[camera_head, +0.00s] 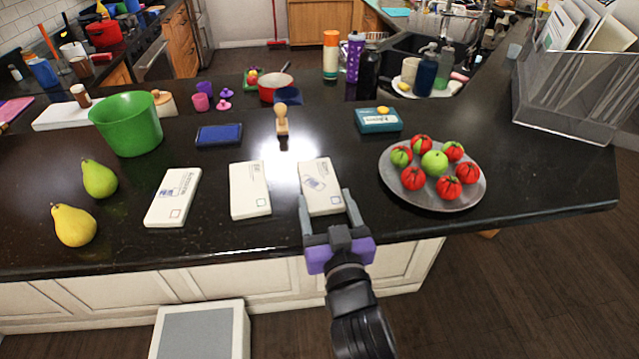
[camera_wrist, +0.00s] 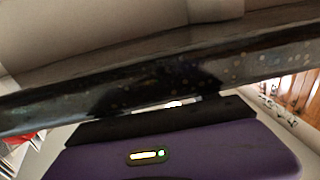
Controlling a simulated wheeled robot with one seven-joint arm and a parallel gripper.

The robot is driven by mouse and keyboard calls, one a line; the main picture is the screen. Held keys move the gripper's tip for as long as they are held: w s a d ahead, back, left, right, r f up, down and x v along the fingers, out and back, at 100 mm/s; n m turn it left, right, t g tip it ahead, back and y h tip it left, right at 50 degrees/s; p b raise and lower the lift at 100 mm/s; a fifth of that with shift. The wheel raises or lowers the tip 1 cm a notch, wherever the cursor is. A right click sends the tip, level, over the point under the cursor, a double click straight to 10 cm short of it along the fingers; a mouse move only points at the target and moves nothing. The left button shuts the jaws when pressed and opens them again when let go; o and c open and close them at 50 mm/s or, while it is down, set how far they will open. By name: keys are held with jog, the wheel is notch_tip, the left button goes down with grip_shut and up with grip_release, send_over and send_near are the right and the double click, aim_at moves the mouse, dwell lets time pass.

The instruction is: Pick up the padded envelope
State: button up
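Three thick whitish envelope-like packets lie flat in a row on the dark counter: a left one (camera_head: 173,197), a middle one (camera_head: 250,190) and a right one (camera_head: 320,185). I cannot tell from print alone which is the padded envelope. My gripper (camera_head: 325,197) is open at the counter's front edge, its fingers on either side of the right packet's near end in the head view. Whether they touch it or are above it is unclear. The wrist view shows my purple gripper body (camera_wrist: 170,155) and the dark counter edge (camera_wrist: 120,90), but no clear packet.
A grey plate (camera_head: 436,199) of tomatoes stands right of the right packet. A blue box (camera_head: 378,120), wooden stamp (camera_head: 282,121) and ink pad (camera_head: 219,134) lie behind. Two pears and a green bucket (camera_head: 128,125) stand left. A clear file holder (camera_head: 570,110) is far right.

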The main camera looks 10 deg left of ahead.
jog(key=shift+c, duration=1)
jog(key=shift+r, duration=0.1)
